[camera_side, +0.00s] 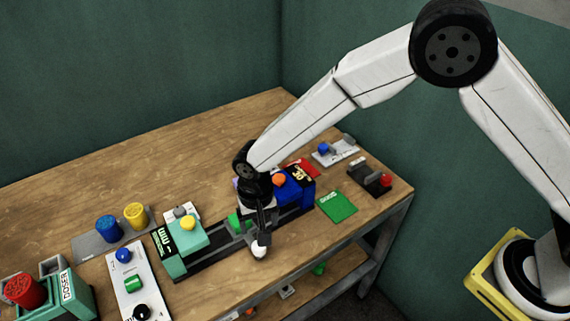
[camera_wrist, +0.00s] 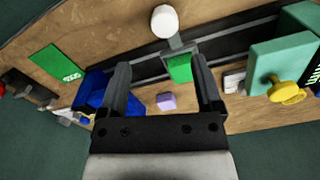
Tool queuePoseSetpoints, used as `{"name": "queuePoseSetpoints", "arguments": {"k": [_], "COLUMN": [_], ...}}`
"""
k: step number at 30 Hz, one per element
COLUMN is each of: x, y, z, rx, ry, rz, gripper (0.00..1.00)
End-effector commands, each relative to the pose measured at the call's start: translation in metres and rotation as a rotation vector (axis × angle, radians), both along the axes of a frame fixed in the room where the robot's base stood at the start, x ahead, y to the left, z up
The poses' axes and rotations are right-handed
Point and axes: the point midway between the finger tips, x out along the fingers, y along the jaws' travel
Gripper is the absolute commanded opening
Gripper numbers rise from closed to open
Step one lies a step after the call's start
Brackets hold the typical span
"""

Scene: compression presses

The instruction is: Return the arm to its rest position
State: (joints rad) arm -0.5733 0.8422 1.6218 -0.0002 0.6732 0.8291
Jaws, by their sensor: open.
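My gripper (camera_side: 263,222) is over the wooden bench, pointing down above the dark rail between the teal press and the blue press. In the wrist view my gripper (camera_wrist: 162,75) has its two fingers wide apart with nothing held between them. Beyond the fingertips are a green block (camera_wrist: 180,68) on the rail and a white round knob (camera_wrist: 164,21) on a grey lever. The knob (camera_side: 259,249) also shows just below the gripper in the side view. A purple block (camera_wrist: 166,101) lies on the bench between the fingers in the picture, apart from them.
The teal press (camera_side: 180,244) with a yellow knob is left of my gripper, and the blue press (camera_side: 292,192) is close on its right. A green plate (camera_side: 337,206) lies further right. A control panel (camera_side: 128,277) and yellow and blue cylinders are at left. The bench's back is clear.

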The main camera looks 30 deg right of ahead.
Motion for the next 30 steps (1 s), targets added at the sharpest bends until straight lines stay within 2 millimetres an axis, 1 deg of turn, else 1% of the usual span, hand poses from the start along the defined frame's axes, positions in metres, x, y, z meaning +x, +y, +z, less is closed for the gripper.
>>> {"name": "queuePoseSetpoints", "arguments": {"k": [5,10,14,18,23,27,30], "x": [0.002,-0.001,-0.009,-0.024,-0.047,-0.071,-0.091], "y": [-0.028,-0.071,-0.107,-0.145,-0.185,-0.216,-0.236], "z": [0.017,0.041,0.059,0.075,0.091,0.101,0.106], "rx": [0.01,0.02,0.026,0.025,0.019,0.008,-0.004], "ry": [-0.018,-0.048,-0.075,-0.105,-0.14,-0.17,-0.189], "rz": [0.015,0.046,0.077,0.11,0.147,0.18,0.202], "gripper": [0.84,0.84,0.84,0.84,0.84,0.84,0.84]}}
